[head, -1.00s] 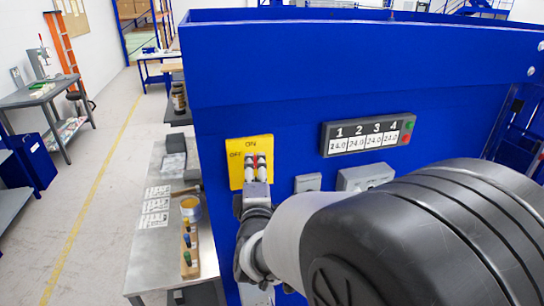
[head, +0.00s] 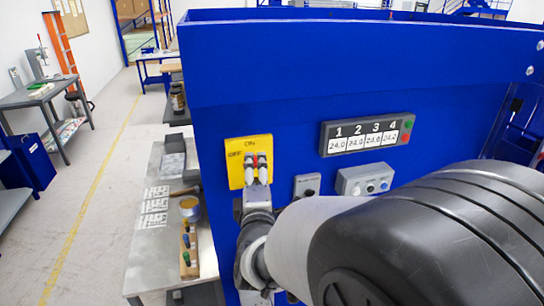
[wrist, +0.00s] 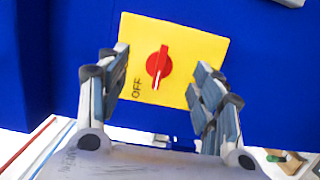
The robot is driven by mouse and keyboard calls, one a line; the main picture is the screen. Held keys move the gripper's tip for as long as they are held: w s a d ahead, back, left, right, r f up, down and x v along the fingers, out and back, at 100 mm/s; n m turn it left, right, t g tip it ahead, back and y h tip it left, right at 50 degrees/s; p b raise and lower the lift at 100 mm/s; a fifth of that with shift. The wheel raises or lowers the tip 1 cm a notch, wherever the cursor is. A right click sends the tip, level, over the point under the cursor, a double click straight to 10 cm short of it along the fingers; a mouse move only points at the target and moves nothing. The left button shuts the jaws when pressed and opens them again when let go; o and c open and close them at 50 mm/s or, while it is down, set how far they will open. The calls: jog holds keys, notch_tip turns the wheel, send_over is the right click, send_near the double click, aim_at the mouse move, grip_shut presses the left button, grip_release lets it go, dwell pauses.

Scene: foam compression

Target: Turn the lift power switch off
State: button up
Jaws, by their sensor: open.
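The lift power switch is a red rotary knob (wrist: 158,65) on a yellow plate (wrist: 190,47), fixed to a blue panel. In the wrist view the knob's handle stands nearly upright, leaning slightly right at the top, with OFF printed to its lower left. The yellow plate (head: 236,172) in the head view has ON at the top and OFF at the left. My gripper (head: 257,163) is in front of the plate, its fingers open on either side of the knob. In the wrist view a gap shows between the knob and each finger. The fingers partly hide the knob in the head view.
A display box (head: 366,134) numbered 1 to 4 is right of the switch. Two grey control boxes (head: 306,185) (head: 364,181) sit below it, near my arm. A metal bench (head: 150,238) with a tape roll (head: 190,208) stands left of the panel.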

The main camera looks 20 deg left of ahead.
jog(key=v, duration=0.3)
jog(key=d+v, duration=0.1)
jog(key=v, duration=0.1)
jog(key=shift+s+d+b, duration=0.15)
jog(key=shift+b, duration=0.2)
jog(key=s+d+f+m+g+h+b, duration=0.1)
jog(key=s+d+f+m+g+b, duration=0.1)
jog(key=d, duration=0.6)
jog(key=s+d+f+m+g+h+b, duration=0.1)
jog(key=s+d+f+m+g+b, duration=0.2)
jog(key=s+d+m, duration=0.4)
jog(key=s+d+f+m+g+h+b, duration=0.2)
jog(key=d+f+m, duration=0.4)
jog(key=d, duration=0.3)
jog(key=s+m+g+b, duration=0.1)
jog(key=s+g, duration=0.1)
jog(key=shift+s+f, duration=0.25)
jog(key=shift+s, duration=0.15)
jog(key=s+d+f+m+g, duration=0.1)
jog(key=s+d+m, duration=0.1)
jog(key=s, duration=0.1)
jog(key=s+d+f+m+g+h+b, duration=0.1)
jog(key=s+d+m, duration=0.1)
jog(key=s, duration=0.2)
jog(key=s+d+f+m+g+h, duration=0.1)
jog(key=s+d+m, duration=0.1)
jog(key=s, duration=0.1)
jog(key=shift+s+d+f, duration=0.25)
jog(key=shift+s+f, duration=0.1)
jog(key=shift+c, duration=0.4)
